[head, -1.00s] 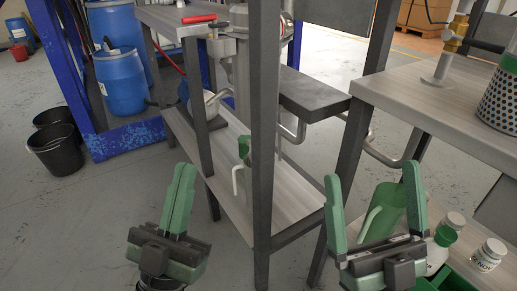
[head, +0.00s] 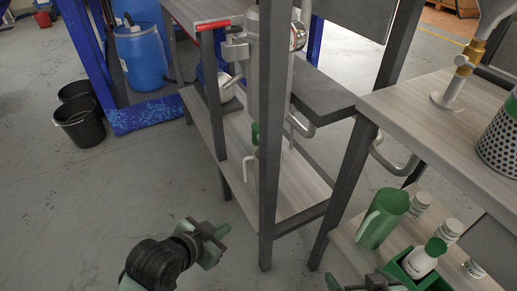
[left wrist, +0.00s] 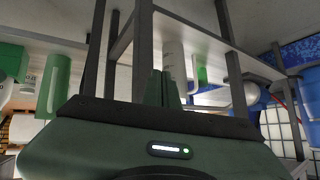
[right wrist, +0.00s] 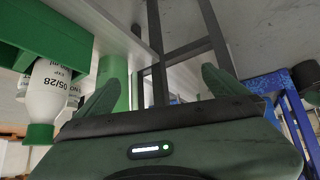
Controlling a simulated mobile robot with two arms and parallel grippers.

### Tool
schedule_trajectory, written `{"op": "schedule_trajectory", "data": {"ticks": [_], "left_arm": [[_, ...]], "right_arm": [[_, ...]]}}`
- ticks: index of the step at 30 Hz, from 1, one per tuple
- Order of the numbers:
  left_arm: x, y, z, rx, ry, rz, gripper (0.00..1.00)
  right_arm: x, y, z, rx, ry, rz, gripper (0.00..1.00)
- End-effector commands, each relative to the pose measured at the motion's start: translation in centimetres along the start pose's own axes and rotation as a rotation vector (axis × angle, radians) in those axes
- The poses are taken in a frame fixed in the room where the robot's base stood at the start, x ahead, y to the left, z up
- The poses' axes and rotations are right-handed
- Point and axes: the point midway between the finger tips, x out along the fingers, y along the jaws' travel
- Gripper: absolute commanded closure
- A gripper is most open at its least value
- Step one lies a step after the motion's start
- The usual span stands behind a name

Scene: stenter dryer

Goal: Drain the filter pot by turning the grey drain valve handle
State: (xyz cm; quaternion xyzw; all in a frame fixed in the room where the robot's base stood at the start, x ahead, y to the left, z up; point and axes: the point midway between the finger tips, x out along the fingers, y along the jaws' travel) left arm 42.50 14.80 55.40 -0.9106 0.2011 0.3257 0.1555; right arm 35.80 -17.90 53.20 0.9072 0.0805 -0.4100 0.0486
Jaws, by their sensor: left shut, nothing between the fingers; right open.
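The filter pot (head: 251,42) seems to be the upright grey cylinder on the rack, partly hidden by a dark post. A red-gripped lever (head: 213,25) sits higher up. My left gripper (head: 208,241) is shut and empty, low over the floor in front of the rack, well short of the lever. My right gripper (head: 376,282) is open and empty at the bottom edge, mostly cut off; its spread fingers show in the right wrist view (right wrist: 160,88).
Dark posts (head: 272,150) and a lower shelf (head: 300,188) frame the rack. A pale hooked handle (head: 249,168) shows beside a post. A green jug (head: 382,217) and bottles (head: 424,258) stand on the right bench's low shelf. Black buckets (head: 80,122) stand left. Floor between is clear.

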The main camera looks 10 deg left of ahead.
Motion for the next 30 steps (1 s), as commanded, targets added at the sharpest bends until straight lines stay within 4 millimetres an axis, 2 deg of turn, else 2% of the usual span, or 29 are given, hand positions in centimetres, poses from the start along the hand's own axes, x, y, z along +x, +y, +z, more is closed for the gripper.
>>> {"op": "schedule_trajectory", "data": {"ticks": [1, 4, 9, 13, 16, 20, 23, 30], "left_arm": [[0.3, -0.9, -1.6, 0.087, -0.004, 0.024, 1.00], [1.6, -2.0, -4.4, 0.247, 0.040, 0.065, 1.00], [2.7, -4.6, -10.7, 0.476, 0.181, 0.075, 1.00], [2.8, -6.2, -14.3, 0.585, 0.268, 0.059, 1.00], [2.8, -6.7, -15.6, 0.621, 0.299, 0.052, 1.00], [3.4, -6.7, -15.9, 0.626, 0.306, 0.051, 1.00], [4.5, -6.6, -16.2, 0.624, 0.307, 0.050, 1.00], [7.9, -5.9, -17.1, 0.623, 0.307, 0.051, 1.00]], "right_arm": [[-0.8, 0.2, 0.6, 0.001, -0.050, 0.003, 0.00], [-1.0, 0.2, 1.2, 0.002, -0.081, 0.005, 0.00], [-1.0, 0.1, 0.2, 0.001, -0.042, 0.002, 0.00], [-0.9, 0.0, -0.8, 0.000, -0.002, 0.000, 0.00], [-0.9, 0.0, -1.3, 0.000, 0.019, -0.001, 0.00], [-0.7, -0.1, -2.2, -0.001, 0.063, -0.004, 0.00], [-0.5, -0.3, -3.7, -0.002, 0.132, -0.007, 0.00], [-0.8, -1.0, -8.7, -0.005, 0.373, -0.022, 0.00]]}}
